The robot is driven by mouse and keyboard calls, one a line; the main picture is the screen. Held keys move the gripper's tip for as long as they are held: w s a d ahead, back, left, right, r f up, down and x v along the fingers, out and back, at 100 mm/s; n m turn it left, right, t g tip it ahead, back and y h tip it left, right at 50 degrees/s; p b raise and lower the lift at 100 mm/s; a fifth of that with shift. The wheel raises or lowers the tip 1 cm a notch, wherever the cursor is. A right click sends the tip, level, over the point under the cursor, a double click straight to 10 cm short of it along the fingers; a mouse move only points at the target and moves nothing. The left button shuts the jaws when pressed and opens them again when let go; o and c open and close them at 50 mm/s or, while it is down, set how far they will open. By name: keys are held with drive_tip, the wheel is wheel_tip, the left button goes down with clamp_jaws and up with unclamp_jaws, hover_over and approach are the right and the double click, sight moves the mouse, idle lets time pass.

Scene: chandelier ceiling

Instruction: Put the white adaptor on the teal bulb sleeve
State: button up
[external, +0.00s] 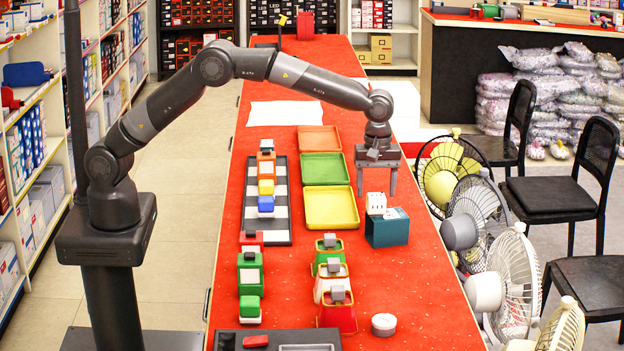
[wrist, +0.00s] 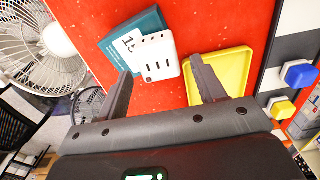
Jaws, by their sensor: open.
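The white adaptor (external: 376,203) is a small slotted block at the teal bulb sleeve (external: 388,230). In the wrist view the adaptor (wrist: 152,57) overlaps one side of the teal sleeve (wrist: 118,40) and hides part of it. I cannot tell whether the adaptor rests on the sleeve or stands just beyond it on the table. My gripper (external: 376,180) is open and empty above and behind the adaptor, its fingers pointing down. In the wrist view the adaptor lies ahead, between the lines of the two fingers (wrist: 160,75).
A yellow tray (external: 331,225) lies just left of the sleeve, with green (external: 323,153) and orange (external: 318,130) trays beyond. Stacked colored boxes (external: 331,266) stand nearer the camera. Red table (external: 395,275) is bare in front of the sleeve.

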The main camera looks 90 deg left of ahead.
sight(376, 194)
wheel_tip(376, 194, up, 9)
drive_tip(key=s+a+r+m+t, duration=0.1)
drive_tip(key=s+a+r+m, duration=0.35)
drive_tip(key=s+r, duration=0.4)
drive_tip(key=s+a+r+m+t, duration=0.2)
drive_tip(key=s+a+r+m, duration=0.25)
drive_tip(key=s, duration=0.75)
drive_tip(key=s+a+f+m+t, duration=0.1)
drive_tip(key=s+f+m, duration=0.1)
drive_tip(key=s, duration=0.6)
drive_tip(key=s+a+f+m, duration=0.1)
drive_tip(key=s+m, duration=0.3)
drive_tip(key=s, duration=0.5)
drive_tip(key=s+a+f+m+t, duration=0.1)
drive_tip(key=s+a+f+m, duration=0.1)
drive_tip(key=s, duration=0.6)
drive_tip(key=shift+s+f+m+t, duration=0.3)
drive_tip(key=shift+f+m, duration=0.2)
drive_tip(key=shift+f, duration=0.35)
